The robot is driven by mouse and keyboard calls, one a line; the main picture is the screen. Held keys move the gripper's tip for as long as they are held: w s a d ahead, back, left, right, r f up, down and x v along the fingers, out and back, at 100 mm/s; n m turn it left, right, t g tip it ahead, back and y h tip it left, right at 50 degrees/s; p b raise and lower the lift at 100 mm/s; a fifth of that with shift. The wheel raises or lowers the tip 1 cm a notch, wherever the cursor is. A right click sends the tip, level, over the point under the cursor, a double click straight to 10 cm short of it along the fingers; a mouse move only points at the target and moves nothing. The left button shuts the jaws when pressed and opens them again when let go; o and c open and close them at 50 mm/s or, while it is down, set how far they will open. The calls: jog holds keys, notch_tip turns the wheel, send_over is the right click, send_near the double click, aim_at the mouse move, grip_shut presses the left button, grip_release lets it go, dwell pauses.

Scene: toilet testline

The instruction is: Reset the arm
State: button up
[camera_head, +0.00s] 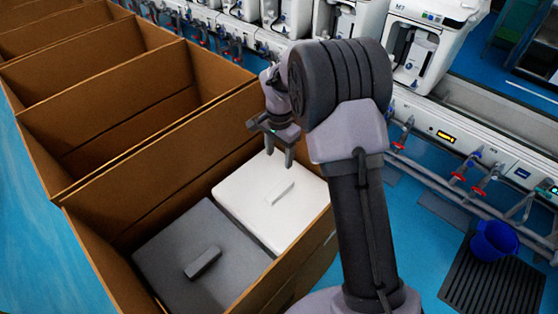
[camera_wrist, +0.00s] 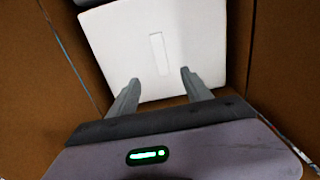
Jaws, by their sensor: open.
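My gripper (camera_head: 281,156) is open and empty, with its fingers pointing down over the nearest cardboard box. In the wrist view its two fingers (camera_wrist: 161,88) stand apart, with the white lid (camera_wrist: 110,45) beyond them. The white lid (camera_head: 250,205) lies flat in the box and has a raised bar handle (camera_head: 280,193). The handle shows between and past the fingertips in the wrist view (camera_wrist: 158,55); the fingers look apart from it. My arm hides part of the box's right side.
A dark grey lid (camera_head: 165,255) with its own handle lies beside the white one. The nearest box's cardboard walls (camera_head: 90,265) rise around the gripper. More open boxes (camera_head: 110,85) stand behind. A testline with white toilets (camera_head: 425,50) runs along the back; a blue bucket (camera_head: 494,240) stands at right.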

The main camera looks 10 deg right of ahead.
jog(key=s+a+r+n+t, duration=0.1)
jog(key=s+r, duration=0.5)
jog(key=r, duration=0.3)
jog(key=s+a+r+n+t, duration=0.1)
jog(key=s+r+n+t, duration=0.1)
jog(key=s+r, duration=0.5)
jog(key=s+a+r+n+t+y, duration=0.1)
jog(key=s+r+n, duration=0.1)
jog(key=s, duration=0.6)
jog(key=s+r+n+t+y, duration=0.1)
jog(key=s+r, duration=0.2)
jog(key=s, duration=0.6)
jog(key=shift+s+a+r+n+t, duration=0.15)
jog(key=shift+a+r+n+t, duration=0.2)
jog(key=shift+n+t, duration=0.05)
